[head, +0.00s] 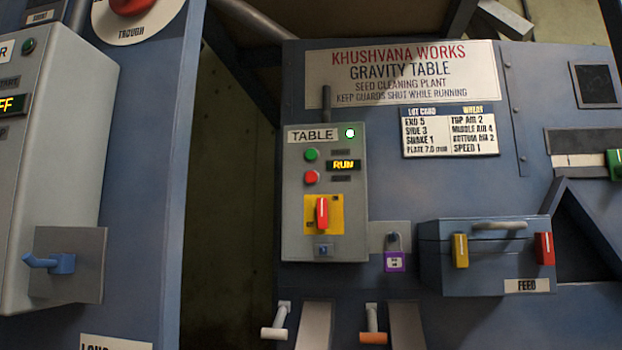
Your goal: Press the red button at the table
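The red button (311,177) is a small round button on the grey control box (342,240) labelled TABLE, in the middle of the head view. A green button (311,154) sits just above it. To its right a small display (343,165) reads RUN, and a lamp (350,133) at the box's top right glows whitish green. Below is a red rotary handle (322,212) on a yellow plate, standing upright. Neither of my grippers shows in the head view, and nothing covers the red button.
A purple padlock (395,260) hangs right of the box. A blue FEED box (480,282) with yellow and red latches juts out further right. Two levers (275,328) (374,333) stick out below. Another grey box (60,150) with a blue handle stands at left.

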